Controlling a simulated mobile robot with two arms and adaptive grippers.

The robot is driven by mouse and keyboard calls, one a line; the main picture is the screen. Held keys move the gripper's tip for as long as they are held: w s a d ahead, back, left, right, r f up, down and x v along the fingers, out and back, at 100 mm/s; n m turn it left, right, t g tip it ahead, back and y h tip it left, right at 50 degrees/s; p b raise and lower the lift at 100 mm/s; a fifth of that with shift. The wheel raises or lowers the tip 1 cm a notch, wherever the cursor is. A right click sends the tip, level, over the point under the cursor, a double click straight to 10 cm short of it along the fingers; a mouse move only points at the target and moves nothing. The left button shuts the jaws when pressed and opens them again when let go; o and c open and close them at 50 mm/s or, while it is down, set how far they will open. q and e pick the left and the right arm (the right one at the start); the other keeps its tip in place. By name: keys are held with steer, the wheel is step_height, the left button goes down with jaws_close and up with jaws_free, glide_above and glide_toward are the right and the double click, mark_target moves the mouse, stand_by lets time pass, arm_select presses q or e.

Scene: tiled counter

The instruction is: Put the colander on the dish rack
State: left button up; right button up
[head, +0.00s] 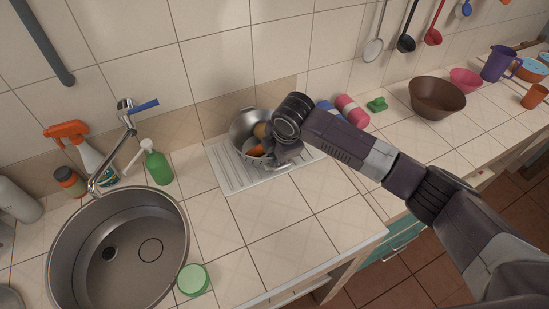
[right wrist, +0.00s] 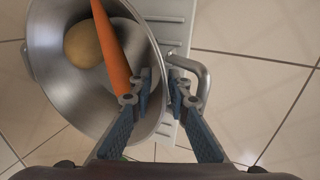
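The colander (head: 243,127) is a shiny metal bowl with loop handles. In the head view it is at the white ribbed dish rack (head: 228,174), over its left and middle part; whether it rests fully on it I cannot tell. It holds a carrot (right wrist: 112,48) and a round yellowish-brown item (right wrist: 83,46). My right gripper (right wrist: 161,84) has its fingers close together on either side of the colander's rim, beside a loop handle (right wrist: 203,75), and looks shut on it. My right arm hides part of the colander and rack. My left gripper is not in view.
The sink (head: 120,250) is at left, with a green soap bottle (head: 157,166) beside the faucet. Right of the rack are a pink container (head: 352,111), a green item (head: 377,104) and a brown bowl (head: 437,96). Counter tiles in front of the rack are clear.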

steer(key=shift+r, duration=0.1)
steer(key=b+v, duration=0.2)
steer(key=v, duration=1)
steer(key=shift+s, duration=0.1)
stand_by(0.3)
